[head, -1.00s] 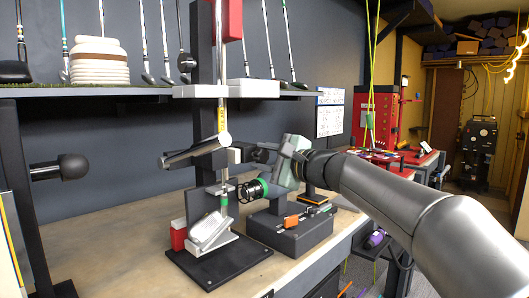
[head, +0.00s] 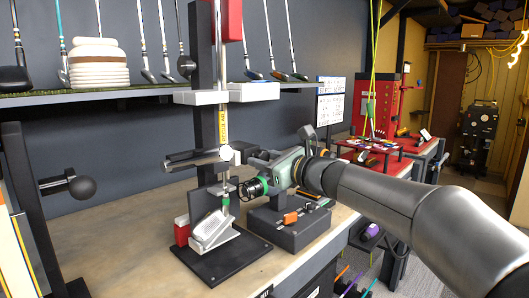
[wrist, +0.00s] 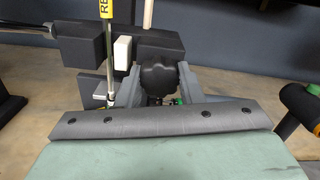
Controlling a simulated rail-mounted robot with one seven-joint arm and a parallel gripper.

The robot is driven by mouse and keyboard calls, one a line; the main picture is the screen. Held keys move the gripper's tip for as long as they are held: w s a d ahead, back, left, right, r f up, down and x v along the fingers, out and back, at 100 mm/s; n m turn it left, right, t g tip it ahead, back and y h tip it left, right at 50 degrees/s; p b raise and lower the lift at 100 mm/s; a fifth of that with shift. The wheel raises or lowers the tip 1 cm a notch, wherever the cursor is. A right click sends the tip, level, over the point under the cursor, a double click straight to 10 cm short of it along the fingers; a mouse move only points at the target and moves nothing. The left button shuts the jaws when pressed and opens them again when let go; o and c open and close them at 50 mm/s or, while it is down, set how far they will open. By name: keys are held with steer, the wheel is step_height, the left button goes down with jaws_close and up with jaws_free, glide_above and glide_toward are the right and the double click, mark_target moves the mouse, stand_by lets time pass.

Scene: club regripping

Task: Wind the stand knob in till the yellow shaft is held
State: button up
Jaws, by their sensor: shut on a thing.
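The stand (head: 201,110) is a dark upright post with a black clamp block on it. The silver shaft (head: 217,60) stands upright at the clamp; its yellow label (head: 222,125) is just above. In the wrist view the shaft (wrist: 107,50) passes just left of a white pad (wrist: 121,56); I cannot tell whether they touch. The black lobed knob (wrist: 160,78) lies to the right of the pad, between my grey fingers. My gripper (wrist: 158,86) is shut on the knob. In the head view my gripper (head: 262,162) reaches the clamp from the right, and the knob is mostly hidden.
A silver bar (head: 192,160) sticks out left from the clamp. A shelf (head: 60,99) with clubs hangs behind. The bench (head: 115,225) is clear at left.

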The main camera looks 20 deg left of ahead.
steer(key=shift+m+p, duration=0.5)
steer(key=shift+m, duration=0.4)
steer(key=o, duration=1)
steer(key=shift+c, duration=0.2)
steer(key=b+v, duration=0.1)
steer(key=v, duration=1.6)
steer(key=shift+s, duration=0.2)
steer(key=shift+d, duration=0.1)
